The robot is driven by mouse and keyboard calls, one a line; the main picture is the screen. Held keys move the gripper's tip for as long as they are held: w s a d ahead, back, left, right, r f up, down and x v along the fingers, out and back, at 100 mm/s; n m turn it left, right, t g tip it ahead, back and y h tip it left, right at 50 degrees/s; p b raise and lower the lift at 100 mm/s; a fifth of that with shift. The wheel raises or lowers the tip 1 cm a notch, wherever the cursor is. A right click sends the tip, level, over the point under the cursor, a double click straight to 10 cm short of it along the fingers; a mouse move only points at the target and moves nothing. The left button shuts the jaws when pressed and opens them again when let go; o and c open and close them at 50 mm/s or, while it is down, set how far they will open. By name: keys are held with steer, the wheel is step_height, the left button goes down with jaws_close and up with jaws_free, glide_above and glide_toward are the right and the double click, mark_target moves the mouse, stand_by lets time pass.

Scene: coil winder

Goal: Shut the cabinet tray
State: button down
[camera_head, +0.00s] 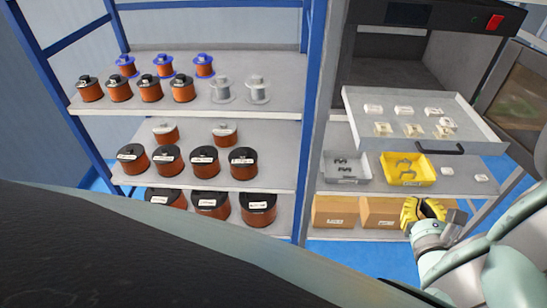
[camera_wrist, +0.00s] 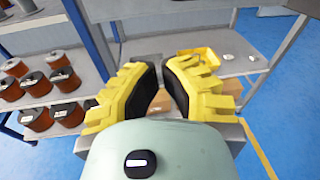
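The cabinet tray (camera_head: 418,115) is a light grey drawer with a dark handle (camera_head: 440,148) on its front. In the head view it is pulled out from the dark cabinet (camera_head: 415,35) and holds several small pale parts. My yellow gripper (camera_head: 425,207) is below and in front of the tray, apart from it, near the lower shelf's cardboard boxes. In the wrist view the two yellow fingers of my gripper (camera_wrist: 163,85) stand apart with nothing between them. The tray's handle is not clear in the wrist view.
Under the tray, a shelf carries a grey bin (camera_head: 345,170), a yellow bin (camera_head: 408,170) and small white parts. Cardboard boxes (camera_head: 335,211) sit below. A rack of copper spools (camera_head: 205,155) stands on the left. Blue floor (camera_head: 375,258) is open in front.

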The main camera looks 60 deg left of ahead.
steer(key=s+a+y+b, duration=0.1)
steer(key=a+y, duration=0.1)
steer(key=a, duration=0.1)
steer(key=g+p, duration=0.1)
steer(key=p, duration=0.1)
glide_toward(384, 149)
steer(key=shift+n+y, duration=0.3)
steer(key=x, duration=0.8)
steer(key=shift+w+a+f, duration=0.1)
steer(key=shift+w+f, duration=0.05)
steer(key=shift+w, duration=0.05)
steer(key=shift+w, duration=0.1)
